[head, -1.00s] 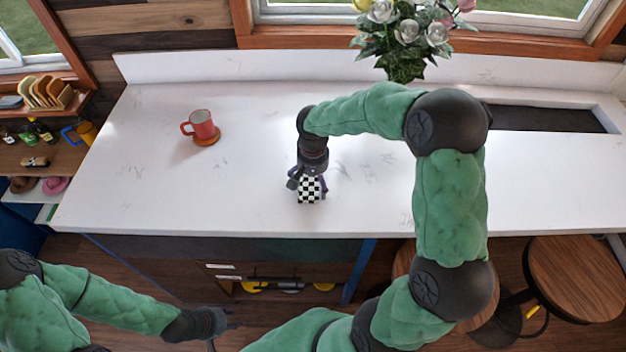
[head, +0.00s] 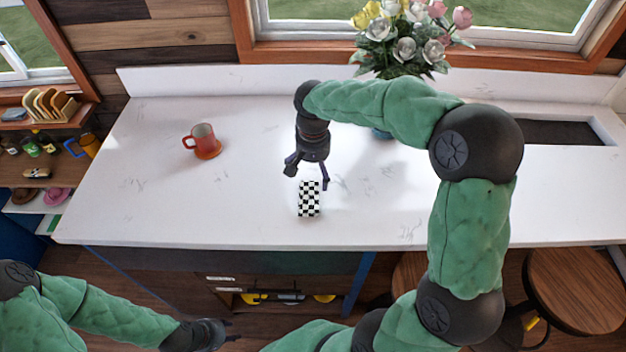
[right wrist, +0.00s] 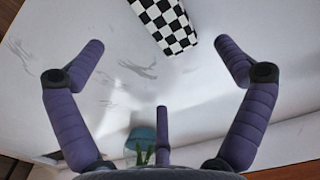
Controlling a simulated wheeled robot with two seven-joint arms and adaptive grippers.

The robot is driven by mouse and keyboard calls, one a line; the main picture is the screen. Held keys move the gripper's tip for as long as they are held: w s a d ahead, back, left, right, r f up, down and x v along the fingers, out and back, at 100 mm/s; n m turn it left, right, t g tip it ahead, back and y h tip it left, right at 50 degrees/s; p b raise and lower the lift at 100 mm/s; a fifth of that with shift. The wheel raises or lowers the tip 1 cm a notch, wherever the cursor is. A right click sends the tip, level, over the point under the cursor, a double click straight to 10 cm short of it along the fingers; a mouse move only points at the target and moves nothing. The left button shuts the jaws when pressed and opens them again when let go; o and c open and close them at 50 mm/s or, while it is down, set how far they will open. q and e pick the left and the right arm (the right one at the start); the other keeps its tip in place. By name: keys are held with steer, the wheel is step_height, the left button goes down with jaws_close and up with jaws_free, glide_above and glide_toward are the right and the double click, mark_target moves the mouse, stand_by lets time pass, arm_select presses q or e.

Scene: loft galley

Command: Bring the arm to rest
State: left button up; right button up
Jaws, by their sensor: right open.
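A small black-and-white checkered block (head: 309,199) stands on the white counter near its front edge. My right gripper (head: 309,178) is just behind and above the block, with its fingers spread and nothing between them. In the right wrist view, the purple fingers (right wrist: 157,48) are wide apart, and the block (right wrist: 166,24) lies beyond their tips at the top edge, partly cut off. My left gripper (head: 218,334) hangs low in front of the counter at the bottom of the head view. Its fingers are too small and dark to tell their opening.
A flower vase (head: 382,133), largely hidden by my right arm, stands at the back. A sink (head: 560,132) lies at the right, and stools (head: 578,288) stand in front. The counter's left middle (head: 150,205) is clear.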

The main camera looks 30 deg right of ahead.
steer(key=shift+r, duration=0.8)
